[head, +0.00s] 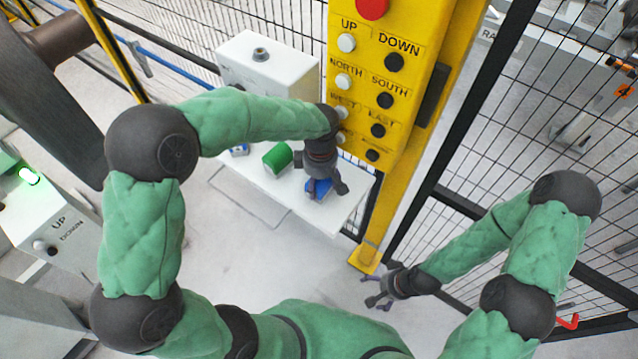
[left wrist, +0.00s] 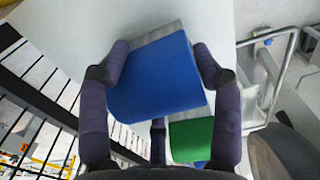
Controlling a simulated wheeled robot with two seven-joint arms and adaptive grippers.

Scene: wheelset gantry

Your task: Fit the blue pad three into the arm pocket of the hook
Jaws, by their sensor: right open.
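A blue pad (head: 318,188) with a grey side lies at the white shelf's right part, partly hidden by my left gripper (head: 325,190). In the left wrist view the blue pad (left wrist: 158,78) sits between the spread fingers of my left gripper (left wrist: 160,65). The left finger overlaps its edge and the right finger is close to its other edge. I cannot tell whether they grip it, or whether the pad touches the shelf. My right gripper (head: 382,290) is open and empty, low near the yellow post's foot. I cannot make out the hook or its arm pocket.
A green pad (head: 278,157) lies on the white shelf (head: 258,180), left of the blue pad; it also shows in the left wrist view (left wrist: 190,140). Another blue piece (head: 239,150) is further left. A yellow button panel (head: 375,85) and mesh fence (head: 480,190) stand close by.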

